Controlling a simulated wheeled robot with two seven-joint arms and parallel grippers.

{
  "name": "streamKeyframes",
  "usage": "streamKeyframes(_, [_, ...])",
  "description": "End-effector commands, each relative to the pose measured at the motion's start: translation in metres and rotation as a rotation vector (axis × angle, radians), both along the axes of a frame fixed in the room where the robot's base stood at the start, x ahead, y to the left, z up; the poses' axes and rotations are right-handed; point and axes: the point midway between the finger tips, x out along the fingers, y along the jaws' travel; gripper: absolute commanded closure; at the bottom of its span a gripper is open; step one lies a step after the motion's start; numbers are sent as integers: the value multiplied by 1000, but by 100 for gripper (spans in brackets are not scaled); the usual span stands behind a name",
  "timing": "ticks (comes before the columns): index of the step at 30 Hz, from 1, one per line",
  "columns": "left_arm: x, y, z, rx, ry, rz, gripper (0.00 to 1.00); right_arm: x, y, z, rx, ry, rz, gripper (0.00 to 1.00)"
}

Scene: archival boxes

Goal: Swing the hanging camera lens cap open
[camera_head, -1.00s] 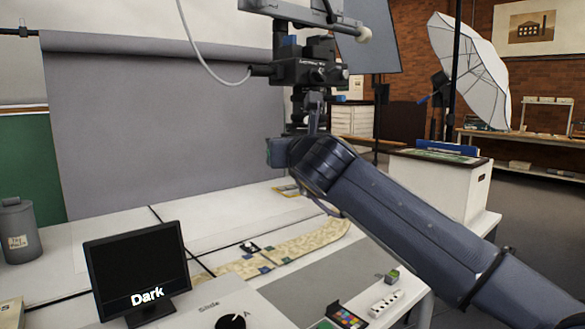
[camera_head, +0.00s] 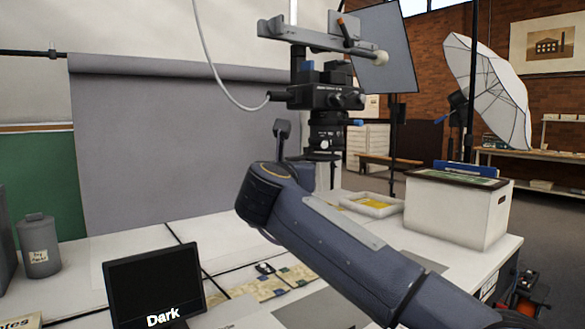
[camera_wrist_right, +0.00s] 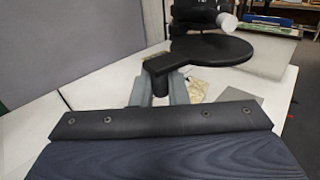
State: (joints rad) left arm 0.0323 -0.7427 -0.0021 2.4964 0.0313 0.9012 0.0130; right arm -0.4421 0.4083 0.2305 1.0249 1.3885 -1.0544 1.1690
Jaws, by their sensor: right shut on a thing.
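The lens cap (camera_wrist_right: 212,50) is a flat black disc with a short arm and peg, in the right wrist view. My right gripper (camera_wrist_right: 160,90) is shut on the peg at the cap's near left. The hanging camera (camera_head: 325,95) is on its mount in the head view, lens (camera_head: 327,132) pointing down. The camera's dark body (camera_wrist_right: 200,14) shows just beyond the disc in the wrist view. I cannot tell how far the disc is from the lens. In the head view my right wrist is lower left of the lens, and its fingers are mostly hidden. My left gripper is out of view.
A monitor (camera_head: 153,286) reading "Dark" stands at front left. A white box (camera_head: 457,208) and a tray (camera_head: 371,205) stand on the table to the right. A cable (camera_head: 222,85) hangs left of the camera. A grey backdrop (camera_head: 170,150) is behind.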

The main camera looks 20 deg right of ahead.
Motion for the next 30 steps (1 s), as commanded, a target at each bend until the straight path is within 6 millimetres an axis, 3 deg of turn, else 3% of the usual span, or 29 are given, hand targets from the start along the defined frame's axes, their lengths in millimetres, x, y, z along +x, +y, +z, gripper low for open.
streamKeyframes(6, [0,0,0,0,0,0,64,0,0,-1,-1,2,1,100])
streamKeyframes(7, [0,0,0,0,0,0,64,0,0,-1,-1,2,1,85])
streamKeyframes(11, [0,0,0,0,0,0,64,0,0,-1,0,1,2,68])
streamKeyframes(21, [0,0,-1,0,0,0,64,-4,2,0,0,0,3,68])
streamKeyframes(30, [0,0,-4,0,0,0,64,-47,23,0,0,-1,5,68])
